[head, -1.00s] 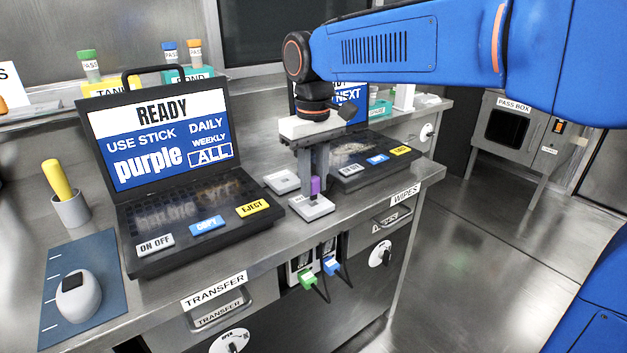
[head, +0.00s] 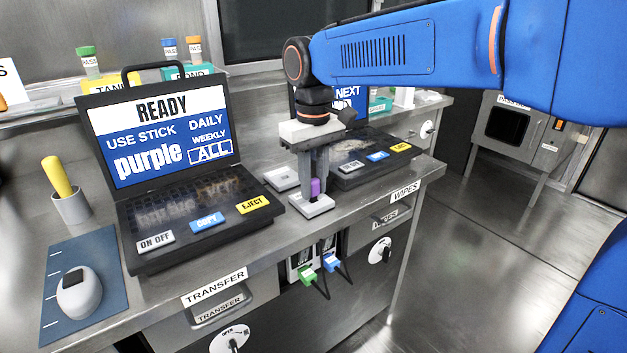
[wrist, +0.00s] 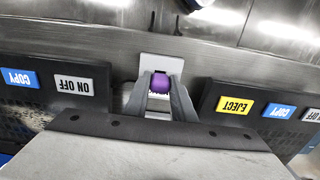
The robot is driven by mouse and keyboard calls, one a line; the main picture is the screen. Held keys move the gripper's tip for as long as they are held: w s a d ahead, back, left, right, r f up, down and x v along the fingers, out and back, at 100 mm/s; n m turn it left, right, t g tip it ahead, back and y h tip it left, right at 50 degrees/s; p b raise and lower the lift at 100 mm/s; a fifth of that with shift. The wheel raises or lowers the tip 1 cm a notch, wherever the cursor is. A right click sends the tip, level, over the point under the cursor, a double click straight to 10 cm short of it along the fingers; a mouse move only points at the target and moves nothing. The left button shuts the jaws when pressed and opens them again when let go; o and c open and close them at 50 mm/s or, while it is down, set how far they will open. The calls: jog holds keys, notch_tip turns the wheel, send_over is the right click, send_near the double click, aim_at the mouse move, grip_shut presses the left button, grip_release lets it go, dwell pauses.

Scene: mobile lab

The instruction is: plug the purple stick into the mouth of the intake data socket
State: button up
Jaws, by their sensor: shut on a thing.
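The purple stick (head: 315,187) stands upright at a small pale socket block (head: 311,205) on the bench's front edge, between two laptops. My gripper (head: 313,190) points down and is shut on the stick. In the wrist view the purple stick (wrist: 160,83) sits between my two fingertips (wrist: 161,88), with the pale block (wrist: 161,64) right behind it. The stick's lower end is at the block's top; I cannot tell how deep it sits. A second pale block (head: 281,179) lies just behind; which one is the intake socket is unreadable.
The left laptop (head: 150,250) reads "USE STICK purple". The right laptop (head: 372,165) stands partly behind my gripper. A yellow stick (head: 56,176) stands in a cup (head: 71,208). A mouse (head: 79,293) lies on a blue mat (head: 109,262). Green and blue plugs hang below the bench edge.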

aim_at(314, 179)
jog(key=shift+f, duration=0.6)
jog(key=o, duration=1.1)
notch_tip(314, 179, up, 17)
jog(key=shift+r, duration=0.15)
jog(key=s+d+f+m+t, duration=0.15)
jog(key=s+d+f, duration=0.25)
jog(key=d, duration=0.6)
jog(key=s+d+f+m+t, duration=0.1)
jog(key=s+d+f+m, duration=0.1)
jog(key=s+d+f, duration=0.6)
jog(key=s+d+f+m+t, duration=0.2)
jog(key=s+d+f, duration=0.6)
jog(key=f, duration=0.7)
jog(key=shift+s+d+m, duration=0.35)
jog(key=shift+d+m, duration=0.15)
jog(key=shift+m, duration=0.15)
